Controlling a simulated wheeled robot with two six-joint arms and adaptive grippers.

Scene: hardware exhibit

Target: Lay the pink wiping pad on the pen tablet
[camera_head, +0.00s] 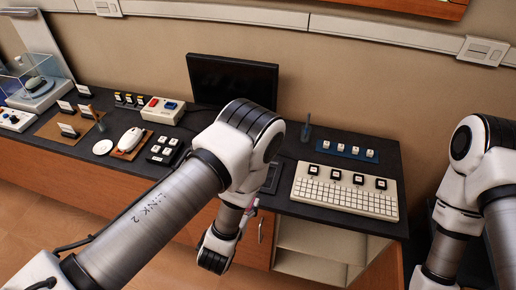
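A dark flat panel, which looks like the pen tablet (272,178), lies at the front of the dark desk. My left arm hides its left part. A small pinkish sliver (256,203) shows just below it, beside my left wrist, at the desk's front edge. It may be part of the pink wiping pad, but it is too small to be sure. My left arm reaches across the middle, and its wrist bends down in front of the desk. The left fingers are hidden behind the arm, so their state does not show. My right gripper is out of view.
A black monitor (232,80) stands at the back. A white keyboard (345,190) lies to the right, with a blue strip of key samples (347,151) behind it. A white mouse (130,139) and a red-and-blue button box (163,110) are left. Open shelves (320,240) are below.

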